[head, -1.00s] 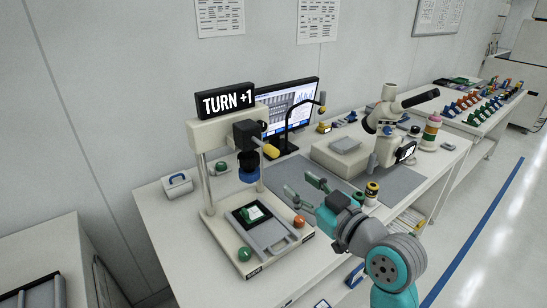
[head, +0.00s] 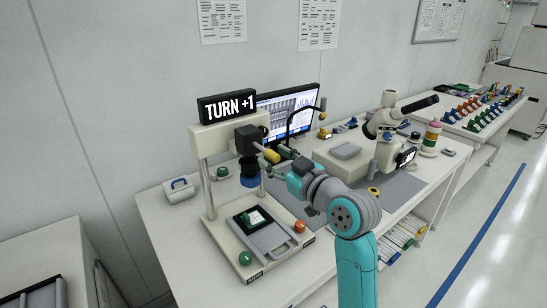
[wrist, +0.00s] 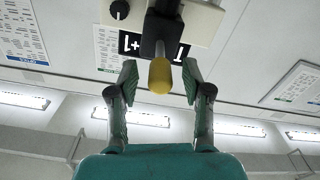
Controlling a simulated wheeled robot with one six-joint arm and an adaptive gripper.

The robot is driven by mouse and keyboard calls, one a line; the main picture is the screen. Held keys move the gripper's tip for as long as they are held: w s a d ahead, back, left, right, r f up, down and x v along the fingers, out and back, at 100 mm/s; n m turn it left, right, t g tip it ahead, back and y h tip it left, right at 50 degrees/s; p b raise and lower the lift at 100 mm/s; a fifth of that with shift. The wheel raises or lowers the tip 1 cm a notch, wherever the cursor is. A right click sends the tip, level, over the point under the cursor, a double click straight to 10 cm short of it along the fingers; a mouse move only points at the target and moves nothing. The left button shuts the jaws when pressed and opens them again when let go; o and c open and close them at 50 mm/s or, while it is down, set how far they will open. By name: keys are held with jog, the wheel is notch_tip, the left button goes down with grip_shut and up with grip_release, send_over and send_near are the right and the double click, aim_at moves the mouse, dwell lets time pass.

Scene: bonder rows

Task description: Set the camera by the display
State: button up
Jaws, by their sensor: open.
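The display (head: 228,106) on top of the bench press-like station reads "TURN +1". Below it is a black boxy head (head: 247,139), perhaps the camera, with a yellow-tipped handle (head: 271,156) pointing outward. In the wrist view the yellow handle (wrist: 160,76) lies between my two spread fingers, with visible gaps on both sides. My gripper (head: 274,160) is open at the handle, its fingers not touching it in the wrist view. The display (wrist: 130,43) also shows there, upside down and partly hidden by the handle's dark arm.
The station base holds a grey tray (head: 270,240), a green knob (head: 246,258) and an orange knob (head: 300,226). A monitor (head: 296,105) stands behind. A microscope (head: 388,125) stands to the right. A small white case (head: 180,189) sits left.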

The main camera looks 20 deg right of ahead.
jog(key=shift+w+a, duration=0.15)
jog(key=shift+w, duration=0.4)
grip_shut()
jog(key=shift+w+d+n+g+y, duration=0.3)
jog(key=shift+d+n+g+y, duration=0.2)
jog(key=shift+d+n+y, duration=0.45)
jog(key=shift+a, duration=0.3)
grip_release()
